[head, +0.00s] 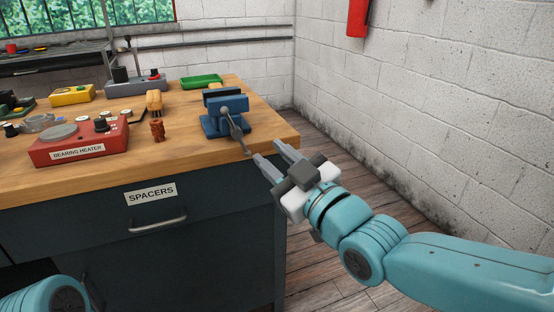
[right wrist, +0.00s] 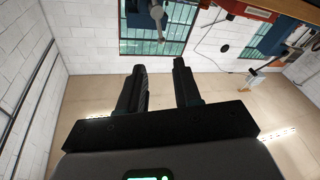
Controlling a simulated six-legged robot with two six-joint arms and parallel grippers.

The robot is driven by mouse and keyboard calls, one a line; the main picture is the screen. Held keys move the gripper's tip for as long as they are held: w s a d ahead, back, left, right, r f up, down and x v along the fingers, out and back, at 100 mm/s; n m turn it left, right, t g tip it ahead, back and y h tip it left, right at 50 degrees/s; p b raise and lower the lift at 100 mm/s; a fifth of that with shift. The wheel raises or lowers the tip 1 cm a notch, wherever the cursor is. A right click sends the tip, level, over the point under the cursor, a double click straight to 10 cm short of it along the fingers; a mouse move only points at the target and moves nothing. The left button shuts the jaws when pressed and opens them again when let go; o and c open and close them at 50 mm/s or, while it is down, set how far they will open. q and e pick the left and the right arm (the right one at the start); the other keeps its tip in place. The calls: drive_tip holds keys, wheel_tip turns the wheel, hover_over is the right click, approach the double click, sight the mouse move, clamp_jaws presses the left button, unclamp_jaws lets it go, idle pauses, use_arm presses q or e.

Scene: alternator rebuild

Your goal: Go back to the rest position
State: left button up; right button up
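My right gripper (head: 267,149) is in the air just off the workbench's right front corner, close to the handle of the blue vise (head: 226,114). Its two grey fingers are apart with nothing between them. In the right wrist view the dark fingers (right wrist: 160,72) also stand apart and empty. My left gripper is not in view; only a teal part of my left arm shows at the bottom left of the head view.
The wooden workbench (head: 272,132) holds a red bearing heater (head: 80,143), a brown copper-like part (head: 157,130), a green tray (head: 202,81) and a yellow box (head: 73,95). A block wall (head: 440,120) stands to the right. Open floor (head: 335,185) lies between bench and wall.

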drive_tip(key=shift+s+d, duration=0.15)
drive_tip(key=shift+s, duration=0.05)
